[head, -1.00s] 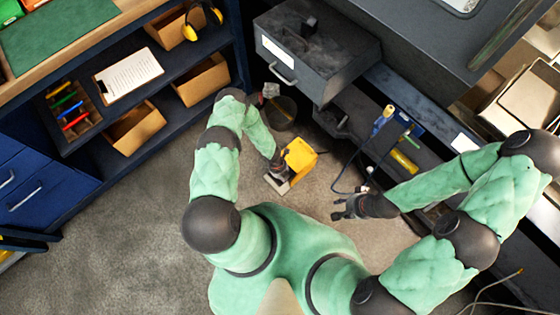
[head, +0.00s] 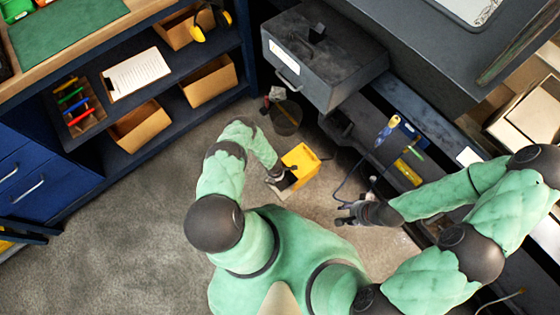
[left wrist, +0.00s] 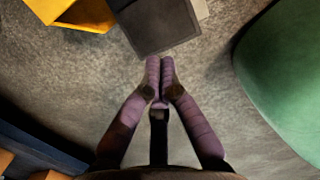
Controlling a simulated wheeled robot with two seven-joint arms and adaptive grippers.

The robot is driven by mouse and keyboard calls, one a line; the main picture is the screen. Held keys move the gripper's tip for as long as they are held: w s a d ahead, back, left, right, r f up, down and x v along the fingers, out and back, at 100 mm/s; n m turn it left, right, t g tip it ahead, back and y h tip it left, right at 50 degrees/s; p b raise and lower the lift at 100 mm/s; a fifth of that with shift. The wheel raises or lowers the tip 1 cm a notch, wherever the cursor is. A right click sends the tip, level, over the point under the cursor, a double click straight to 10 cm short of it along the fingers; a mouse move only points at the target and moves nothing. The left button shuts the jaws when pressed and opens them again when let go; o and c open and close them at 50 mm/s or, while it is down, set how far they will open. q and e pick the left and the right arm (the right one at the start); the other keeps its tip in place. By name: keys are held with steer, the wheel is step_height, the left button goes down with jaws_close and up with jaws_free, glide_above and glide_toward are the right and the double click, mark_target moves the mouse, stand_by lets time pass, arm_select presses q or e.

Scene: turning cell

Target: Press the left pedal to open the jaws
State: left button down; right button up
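A yellow pedal housing (head: 303,160) stands on the floor in front of my body. A dark pedal plate (head: 287,182) shows at its near side. In the left wrist view the yellow housing (left wrist: 78,12) is at the upper left, with the dark plate (left wrist: 158,22) at the top. My left gripper (head: 277,172) is beside the housing. Its fingertips (left wrist: 160,62) are together and empty, close to the plate's near edge; contact cannot be told. My right gripper (head: 340,213) is right of the pedal, over the floor, its dark fingers apart and empty.
A grey machine with a drawer-like box (head: 322,58) stands beyond the pedal. A dark round bin (head: 286,117) is on the floor behind it. A cable (head: 350,180) runs near my right gripper. Blue shelving (head: 190,115) is at left. Floor at lower left is clear.

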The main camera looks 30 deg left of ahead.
mark_target(279, 182)
arm_select(q)
steer(key=shift+w+d+f+b, duration=0.1)
steer(key=shift+w+f+b, duration=0.05)
steer(key=shift+f+b, duration=1.5)
steer(key=shift+w+d+f+b, duration=0.1)
steer(key=shift+w+f+b, duration=0.05)
steer(key=shift+f+b, duration=1.5)
steer(key=shift+f, duration=0.2)
